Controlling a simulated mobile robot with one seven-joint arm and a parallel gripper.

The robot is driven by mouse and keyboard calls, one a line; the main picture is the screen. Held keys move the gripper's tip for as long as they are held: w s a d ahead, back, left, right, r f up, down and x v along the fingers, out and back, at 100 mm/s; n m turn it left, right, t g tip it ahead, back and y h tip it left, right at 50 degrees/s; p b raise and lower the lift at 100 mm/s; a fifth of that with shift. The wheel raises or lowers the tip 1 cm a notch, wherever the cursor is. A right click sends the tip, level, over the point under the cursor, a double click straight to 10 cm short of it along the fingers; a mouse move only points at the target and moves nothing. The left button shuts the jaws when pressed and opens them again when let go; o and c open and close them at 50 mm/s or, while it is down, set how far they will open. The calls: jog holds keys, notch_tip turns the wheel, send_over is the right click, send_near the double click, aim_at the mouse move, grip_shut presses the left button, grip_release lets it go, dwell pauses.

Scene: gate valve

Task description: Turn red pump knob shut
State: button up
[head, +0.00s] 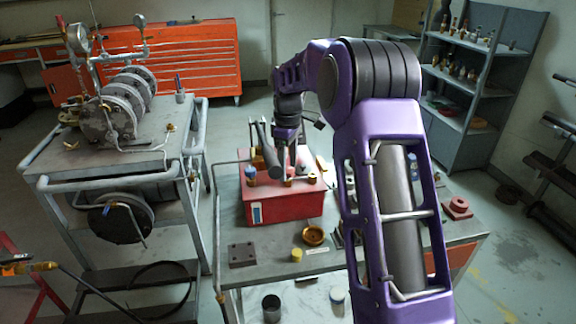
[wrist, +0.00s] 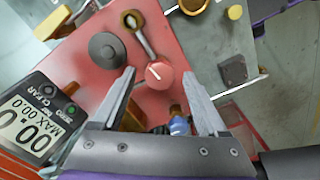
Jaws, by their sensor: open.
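The red pump (head: 285,205) is a box standing on the grey bench in the head view. In the wrist view its red top (wrist: 95,25) carries a round red knob (wrist: 158,76) with a short white line, slanted from upper left to lower right. My gripper (wrist: 162,70) is open, with one finger on each side of the knob in that view. I cannot tell whether either finger touches it. In the head view my gripper (head: 285,174) points down over the pump top, and I cannot make out the knob clearly there.
On the pump top are a black round cap (wrist: 107,47), a metal lever with a brass ring (wrist: 143,35) and a blue-capped fitting (wrist: 179,126). A digital gauge (wrist: 30,120) is at lower left. A brass dish (head: 314,236) and dark plate (head: 242,254) lie on the bench.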

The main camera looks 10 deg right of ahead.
grip_shut()
dwell(0.3)
jog(key=shift+m, duration=0.3)
jog(key=m+p, duration=0.2)
jog(key=m, duration=0.1)
jog(key=shift+r+m+p, duration=0.1)
jog(key=shift+m+p, duration=0.2)
jog(key=shift+p, duration=0.1)
jog(key=m+p, duration=0.2)
jog(key=m, duration=0.3)
jog(key=m+p, duration=0.1)
jog(key=m, duration=0.4)
jog(key=shift+m+p, duration=0.35)
jog(key=shift+m, duration=0.05)
jog(key=m, duration=0.4)
jog(key=shift+m, duration=0.4)
